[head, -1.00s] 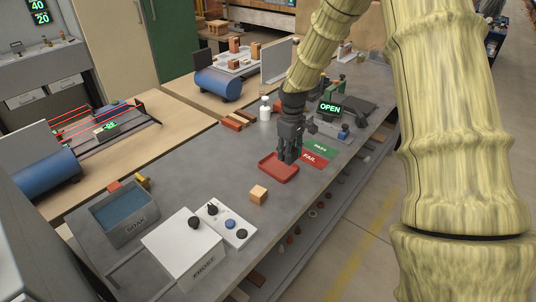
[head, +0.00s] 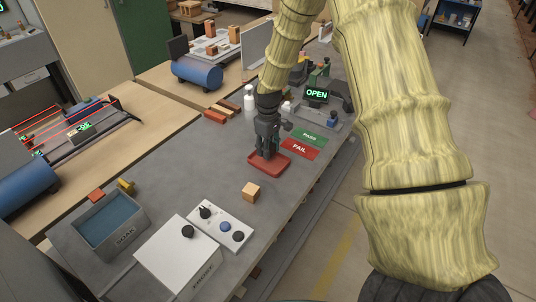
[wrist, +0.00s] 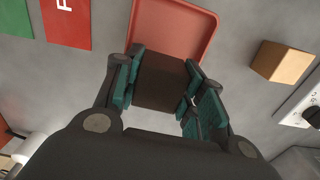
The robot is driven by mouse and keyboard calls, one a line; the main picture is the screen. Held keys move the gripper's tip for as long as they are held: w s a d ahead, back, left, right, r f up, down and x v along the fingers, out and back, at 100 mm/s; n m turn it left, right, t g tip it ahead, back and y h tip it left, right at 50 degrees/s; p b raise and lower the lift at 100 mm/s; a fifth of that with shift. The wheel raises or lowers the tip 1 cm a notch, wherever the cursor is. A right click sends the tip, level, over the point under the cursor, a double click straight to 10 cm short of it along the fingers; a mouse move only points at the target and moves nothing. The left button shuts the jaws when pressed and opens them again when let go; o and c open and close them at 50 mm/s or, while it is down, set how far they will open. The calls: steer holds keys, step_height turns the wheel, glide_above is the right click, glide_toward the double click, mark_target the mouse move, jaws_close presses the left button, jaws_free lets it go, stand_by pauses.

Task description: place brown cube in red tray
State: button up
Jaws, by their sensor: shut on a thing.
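My gripper (wrist: 160,85) is shut on a dark brown cube (wrist: 162,82), with a teal-padded finger on each side of it. In the head view my gripper (head: 267,154) points down at the red tray (head: 282,165), and the cube cannot be made out there. In the wrist view the red tray (wrist: 175,25) shows just beyond the cube, which covers part of its near side. The visible tray floor is empty. The cube's height above the tray is hard to tell.
A light wooden cube (head: 251,192) stands on the grey bench near the tray. Green PASS (head: 309,136) and red FAIL (head: 300,148) mats lie to the right. A knob panel (head: 222,228), white box (head: 178,257) and SOAK bin (head: 110,226) are nearer.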

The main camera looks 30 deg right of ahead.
steer(key=shift+f, duration=0.25)
steer(key=shift+s+d+f+p, duration=0.1)
steer(key=shift+s+f+p, duration=0.4)
steer(key=shift+s+f, duration=0.1)
steer(key=shift+f, duration=0.35)
steer(key=shift+w+f, duration=0.4)
steer(key=shift+f, duration=0.25)
steer(key=shift+s+r, duration=0.15)
steer(key=shift+s, duration=0.1)
steer(key=o, duration=0.8)
steer(key=shift+w+f, duration=0.15)
steer(key=shift+f, duration=0.1)
steer(key=shift+o, duration=0.2)
steer(key=shift+r, duration=0.1)
